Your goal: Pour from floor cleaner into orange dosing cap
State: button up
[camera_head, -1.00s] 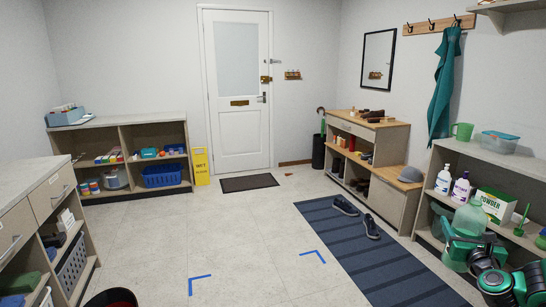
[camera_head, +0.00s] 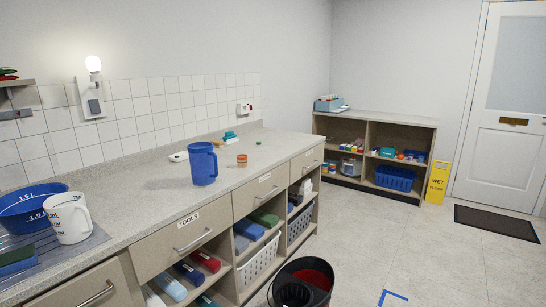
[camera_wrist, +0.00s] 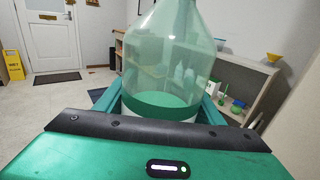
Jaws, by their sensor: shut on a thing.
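A large translucent green bottle (camera_wrist: 165,60), which I take to be the floor cleaner, stands out in front of my wrist. It has a green band low down; no label shows, and its top is cut off by the picture edge. My gripper (camera_wrist: 163,103) is shut on this bottle, with a green finger at each side. A small orange cup, seemingly the orange dosing cap (camera_head: 242,160), sits on the grey counter (camera_head: 150,215), right of a blue jug (camera_head: 203,163). My gripper and the bottle are outside the head view.
A white measuring jug (camera_head: 70,222) and a blue basin (camera_head: 28,207) are at the counter's left end. A dark bucket (camera_head: 300,285) stands on the floor before the counter. A yellow wet floor sign (camera_head: 438,183) stands by the far shelf. The counter front around the orange cup is clear.

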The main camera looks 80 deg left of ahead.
aim_at(241, 159)
jog(key=z, duration=0.1)
jog(key=i, duration=1)
jog(key=u, duration=3.25)
jog(key=i, duration=0.3)
jog(key=u, duration=0.15)
